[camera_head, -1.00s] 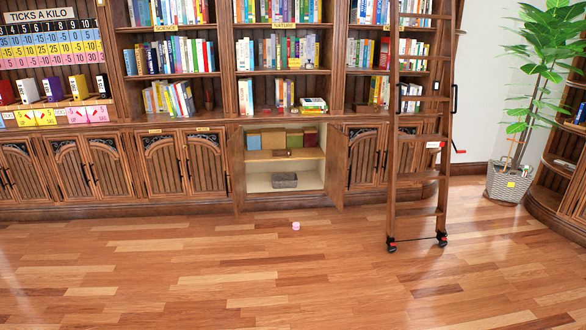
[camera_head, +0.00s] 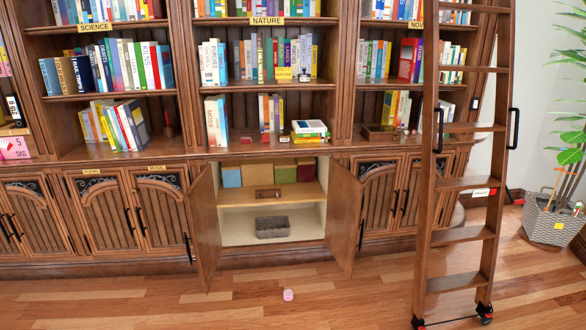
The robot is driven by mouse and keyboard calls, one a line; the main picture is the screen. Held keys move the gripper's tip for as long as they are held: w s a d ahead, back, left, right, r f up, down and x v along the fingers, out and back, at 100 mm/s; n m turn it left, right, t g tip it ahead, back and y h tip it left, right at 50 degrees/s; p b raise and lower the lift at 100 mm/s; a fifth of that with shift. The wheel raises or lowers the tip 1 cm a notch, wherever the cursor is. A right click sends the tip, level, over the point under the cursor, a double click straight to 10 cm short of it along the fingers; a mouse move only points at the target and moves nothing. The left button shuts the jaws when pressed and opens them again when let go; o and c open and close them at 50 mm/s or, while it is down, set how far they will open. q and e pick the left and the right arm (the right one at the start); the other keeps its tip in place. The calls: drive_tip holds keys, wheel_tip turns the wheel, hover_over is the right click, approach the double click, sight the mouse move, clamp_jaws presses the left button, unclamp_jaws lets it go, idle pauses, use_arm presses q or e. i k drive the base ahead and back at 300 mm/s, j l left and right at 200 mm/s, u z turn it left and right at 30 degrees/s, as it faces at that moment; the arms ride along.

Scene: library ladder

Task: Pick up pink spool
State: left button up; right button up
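The cabinet's two doors (camera_head: 204,228) and (camera_head: 343,214) stand open behind the spool. Inside are several coloured boxes on the shelf (camera_head: 314,190) and a grey basket (camera_head: 272,227) below. A wooden ladder (camera_head: 460,182) stands at the right. A potted plant (camera_head: 549,222) is beyond it. The floor around the spool is clear.

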sight(288, 294)
drive_tip(key=i, duration=2.6)
